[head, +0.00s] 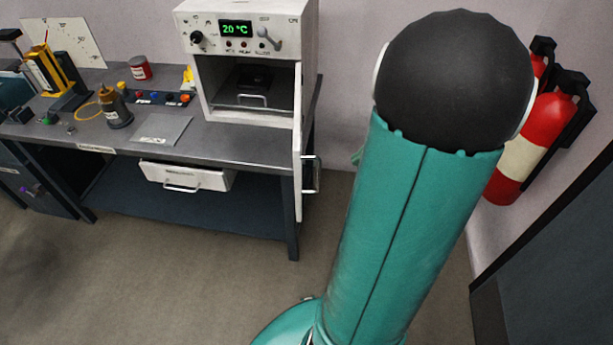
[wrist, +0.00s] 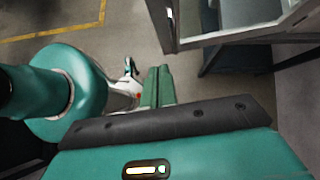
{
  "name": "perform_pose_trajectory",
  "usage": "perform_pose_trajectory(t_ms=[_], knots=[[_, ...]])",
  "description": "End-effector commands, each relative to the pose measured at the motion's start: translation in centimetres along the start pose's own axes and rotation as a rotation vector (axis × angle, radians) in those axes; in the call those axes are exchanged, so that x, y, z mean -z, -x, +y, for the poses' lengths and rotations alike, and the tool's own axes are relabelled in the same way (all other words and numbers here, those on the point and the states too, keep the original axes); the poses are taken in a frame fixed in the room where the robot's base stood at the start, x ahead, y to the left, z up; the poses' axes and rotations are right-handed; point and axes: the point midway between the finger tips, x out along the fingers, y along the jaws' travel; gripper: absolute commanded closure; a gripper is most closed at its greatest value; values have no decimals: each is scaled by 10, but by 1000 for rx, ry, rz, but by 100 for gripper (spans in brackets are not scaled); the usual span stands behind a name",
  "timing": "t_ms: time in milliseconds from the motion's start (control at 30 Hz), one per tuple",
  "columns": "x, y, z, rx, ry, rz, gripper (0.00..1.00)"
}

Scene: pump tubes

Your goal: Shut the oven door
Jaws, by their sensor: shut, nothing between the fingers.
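The white oven (head: 250,60) stands on the right end of the workbench, its display reading 20 °C. Its door (head: 299,140) is swung open on the right side and is seen nearly edge-on, with a handle (head: 311,174) on its right face. In the wrist view a pale-framed glazed panel, which looks like the oven door (wrist: 240,36), fills the upper right. My gripper (wrist: 158,80) has its green fingers together and empty, below and apart from that panel. In the head view my arm hides most of the gripper.
A drawer (head: 185,177) under the bench is partly pulled out. Bottles, a grey plate (head: 162,129) and small parts lie on the bench (head: 225,145). A fire extinguisher (head: 530,145) hangs on the right wall. The floor (head: 180,270) before the bench is clear.

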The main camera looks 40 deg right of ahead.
Motion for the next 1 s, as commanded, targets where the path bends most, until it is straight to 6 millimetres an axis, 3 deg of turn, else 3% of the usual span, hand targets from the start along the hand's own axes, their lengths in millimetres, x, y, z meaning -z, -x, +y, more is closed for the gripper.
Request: perform_pose_trajectory(t_ms=[233,633,800,1000], knots=[[4,-21,-4,0,-3,-2,100],[2,-101,-4,-3,-1,-2,100],[-19,-118,-3,-1,3,-1,100],[-28,-127,-2,0,1,1,100]])
